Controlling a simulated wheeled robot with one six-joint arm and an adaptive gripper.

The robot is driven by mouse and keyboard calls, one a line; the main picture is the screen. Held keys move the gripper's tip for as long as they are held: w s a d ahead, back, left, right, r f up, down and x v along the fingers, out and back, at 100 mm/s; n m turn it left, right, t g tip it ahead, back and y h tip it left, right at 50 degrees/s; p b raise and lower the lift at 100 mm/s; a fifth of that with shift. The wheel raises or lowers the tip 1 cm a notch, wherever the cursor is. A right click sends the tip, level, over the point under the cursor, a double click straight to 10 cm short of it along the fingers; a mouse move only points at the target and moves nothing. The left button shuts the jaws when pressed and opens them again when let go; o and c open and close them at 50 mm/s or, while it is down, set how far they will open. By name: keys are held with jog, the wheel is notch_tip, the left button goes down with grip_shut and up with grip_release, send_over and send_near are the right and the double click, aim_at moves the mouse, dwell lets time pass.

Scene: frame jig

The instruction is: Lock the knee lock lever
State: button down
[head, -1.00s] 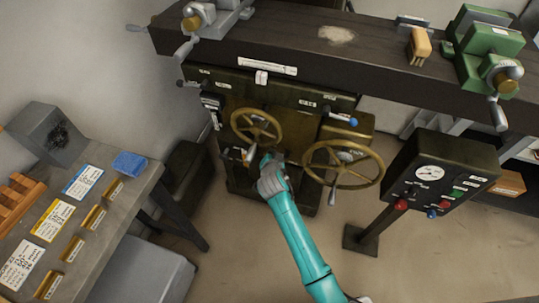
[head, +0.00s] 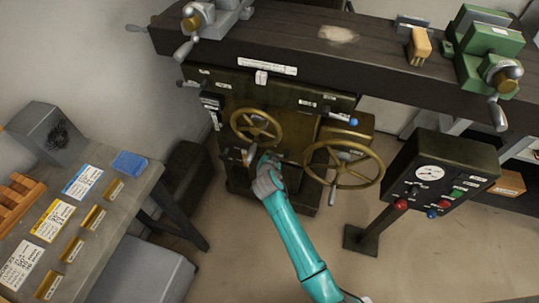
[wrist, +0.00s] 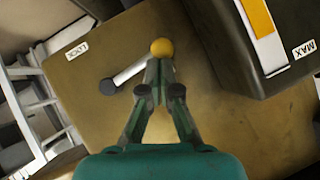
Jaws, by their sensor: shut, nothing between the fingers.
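In the wrist view a lever with a yellow ball knob (wrist: 162,47), a pale metal shaft (wrist: 130,73) and a dark pivot (wrist: 107,87) is mounted on a dull brass-coloured face. A white label reading LOCK (wrist: 75,50) is beyond the pivot, up and to the left. My gripper (wrist: 158,70) is shut and empty. Its tips are right at the knob, overlapping the knob end of the lever; I cannot tell if they touch. In the head view my gripper (head: 264,160) is low at the machine's front, between the two handwheels. The lever cannot be made out there.
A small brass handwheel (head: 256,126) and a larger one (head: 343,164) flank my gripper. A dark block marked MAX (wrist: 270,45) stands at upper right in the wrist view. A gauge pedestal (head: 430,175) is to the right, a bench (head: 100,225) to the left.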

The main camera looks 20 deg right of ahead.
jog(key=shift+a+f, duration=0.1)
jog(key=shift+f, duration=0.05)
notch_tip(320, 180, down, 7)
jog(key=s+d+n+g+h, duration=0.1)
jog(key=d+n+g+h, duration=0.1)
jog(key=n+g+h, duration=0.3)
jog(key=shift+s+d+f+n+h, duration=0.15)
jog(key=shift+s+d+n+h, duration=0.15)
jog(key=shift+n+h, duration=1.35)
jog(key=shift+s+a, duration=0.1)
jog(key=v, duration=1.2)
